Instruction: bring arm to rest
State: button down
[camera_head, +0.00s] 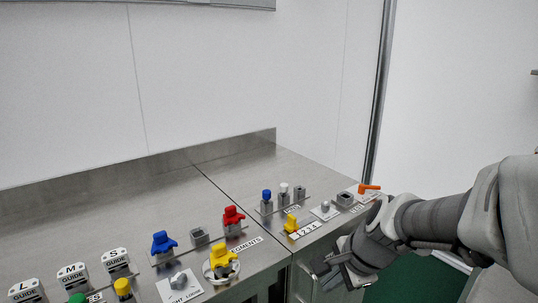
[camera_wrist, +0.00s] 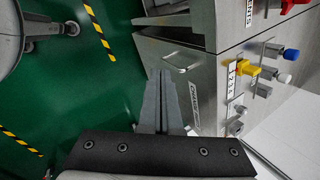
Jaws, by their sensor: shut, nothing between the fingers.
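My gripper (camera_wrist: 163,76) shows in the wrist view with its two long grey fingers side by side and closed, with nothing between them. It points along the steel cabinet front (camera_wrist: 215,90), near a drawer or door with a handle (camera_wrist: 177,68); I cannot tell whether it touches. In the head view my arm reaches in from the right, and my gripper (camera_head: 330,275) is low at the front edge of the steel counter (camera_head: 110,210). The fingertips are hard to make out there.
The counter carries blue (camera_head: 163,242), red (camera_head: 233,215) and yellow (camera_head: 222,256) knobs, labelled guide blocks (camera_head: 73,274) and an orange-handled part (camera_head: 368,188). Green floor (camera_wrist: 115,30) with yellow-black tape (camera_wrist: 98,30) lies open beside the cabinet. A wheeled base (camera_wrist: 62,28) stands there.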

jog(key=s+d+r+n+t+h+p, duration=0.1)
jog(key=s+d+r+n+h, duration=0.15)
jog(key=s+r+n, duration=0.95)
notch_tip(320, 180, up, 12)
jog(key=s+n+p, duration=0.1)
jog(key=n+p, duration=0.2)
jog(key=p, duration=1.1)
jog(key=shift+a, duration=0.25)
jog(key=shift+a+f, duration=0.15)
jog(key=shift+a, duration=0.05)
